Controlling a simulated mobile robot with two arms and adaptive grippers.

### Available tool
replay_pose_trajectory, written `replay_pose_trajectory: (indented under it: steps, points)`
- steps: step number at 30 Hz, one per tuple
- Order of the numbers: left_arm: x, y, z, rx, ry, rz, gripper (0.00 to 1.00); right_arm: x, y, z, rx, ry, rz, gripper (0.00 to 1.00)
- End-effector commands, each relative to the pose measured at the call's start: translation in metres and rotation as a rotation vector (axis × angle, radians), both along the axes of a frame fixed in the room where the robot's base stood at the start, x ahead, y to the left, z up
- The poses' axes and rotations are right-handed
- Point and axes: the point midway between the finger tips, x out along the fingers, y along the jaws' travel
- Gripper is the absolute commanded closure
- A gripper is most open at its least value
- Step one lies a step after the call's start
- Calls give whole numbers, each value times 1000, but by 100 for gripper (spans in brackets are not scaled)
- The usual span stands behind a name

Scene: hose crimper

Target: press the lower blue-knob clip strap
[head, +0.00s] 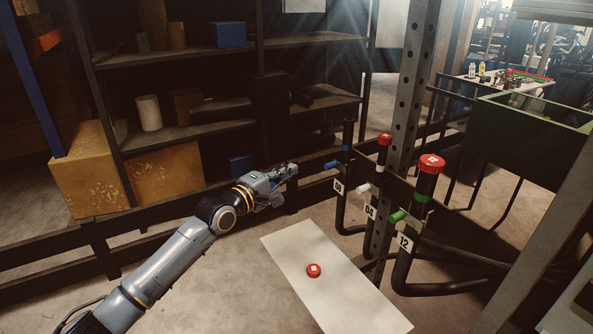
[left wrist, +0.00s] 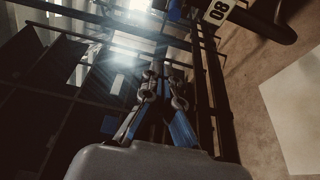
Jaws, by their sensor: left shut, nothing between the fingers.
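The blue knob (head: 332,164) sticks out to the left of the black hose post with the 08 tag (head: 338,186). A smaller bit of blue shows just above it at the post; I cannot make out the strap itself. My left gripper (head: 294,170) is shut and empty, a short way left of the blue knob and apart from it. In the left wrist view the fingers (left wrist: 160,72) point up the picture. A blue piece (left wrist: 174,11), apparently the knob, is at the top edge beyond them, left of the 08 tag (left wrist: 219,11). My right gripper is not in view.
Hose posts with a white knob (head: 362,187) and a green knob (head: 397,216) stand to the right, with red caps on top. A white board (head: 300,240) bearing a red cap (head: 313,270) lies below. Dark shelves (head: 190,132) with boxes stand behind my left arm.

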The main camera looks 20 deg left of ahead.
Motion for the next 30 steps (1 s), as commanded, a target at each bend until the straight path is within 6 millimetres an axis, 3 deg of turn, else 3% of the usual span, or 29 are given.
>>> replay_pose_trajectory:
  steps: [6, 17, 21, 30]
  points:
    - [37, -13, 2, -1, -2, 0, 100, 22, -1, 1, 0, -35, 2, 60]
    - [82, -27, 1, 3, -1, 1, 100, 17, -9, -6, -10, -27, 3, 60]
    - [71, -41, 3, -3, 2, -4, 100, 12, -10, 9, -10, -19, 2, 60]
    - [57, -57, 1, 1, 1, -1, 100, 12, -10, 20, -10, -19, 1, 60]
